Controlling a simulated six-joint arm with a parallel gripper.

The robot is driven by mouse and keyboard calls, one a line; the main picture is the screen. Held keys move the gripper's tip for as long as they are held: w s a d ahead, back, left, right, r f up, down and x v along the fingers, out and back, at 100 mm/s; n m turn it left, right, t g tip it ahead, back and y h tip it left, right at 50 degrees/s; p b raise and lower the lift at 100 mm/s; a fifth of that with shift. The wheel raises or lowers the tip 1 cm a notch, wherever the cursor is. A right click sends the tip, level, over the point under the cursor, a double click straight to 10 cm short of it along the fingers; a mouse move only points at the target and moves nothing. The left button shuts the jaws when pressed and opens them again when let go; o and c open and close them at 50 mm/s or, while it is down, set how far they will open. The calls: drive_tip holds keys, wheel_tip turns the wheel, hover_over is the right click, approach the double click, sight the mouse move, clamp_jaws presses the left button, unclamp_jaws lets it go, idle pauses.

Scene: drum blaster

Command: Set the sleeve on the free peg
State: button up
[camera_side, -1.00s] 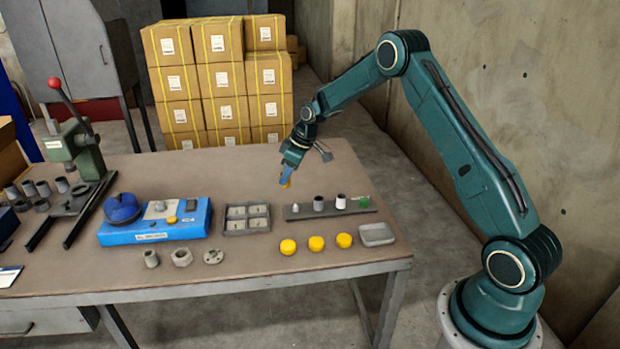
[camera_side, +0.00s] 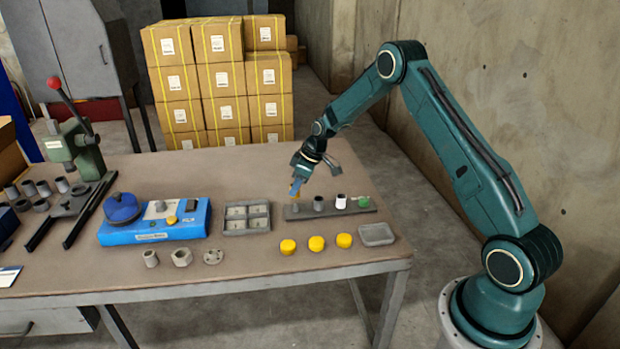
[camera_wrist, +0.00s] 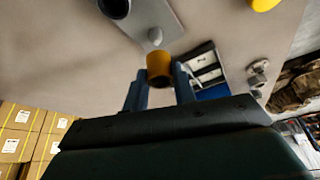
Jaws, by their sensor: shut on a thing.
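My gripper (camera_side: 296,189) points down, shut on an orange-yellow sleeve (camera_wrist: 160,68). In the wrist view the sleeve sits between the blue fingertips (camera_wrist: 160,90). In the side view the sleeve (camera_side: 294,193) is small and lies just above the left end of a dark peg rack (camera_side: 331,212). The free peg (camera_wrist: 155,36), a small light stub, shows just beyond the sleeve in the wrist view. It also shows under the gripper in the side view (camera_side: 295,209). Sleeve and peg look apart. The rack's other pegs carry a dark sleeve (camera_side: 318,204), a white sleeve (camera_side: 341,201) and a green piece (camera_side: 364,202).
Three yellow caps (camera_side: 316,243) and a shallow grey tray (camera_side: 376,235) lie in front of the rack. A compartment tray (camera_side: 247,227) and a blue device (camera_side: 155,222) stand to its left. The bench behind the rack is clear.

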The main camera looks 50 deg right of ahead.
drive_tip(key=shift+f, duration=1.2)
drive_tip(key=shift+f, duration=1.45)
idle(2.3)
drive_tip(key=o, duration=1.5)
drive_tip(key=shift+r, duration=0.1)
drive_tip(key=shift+r, duration=2.9)
drive_tip(key=shift+r, duration=0.1)
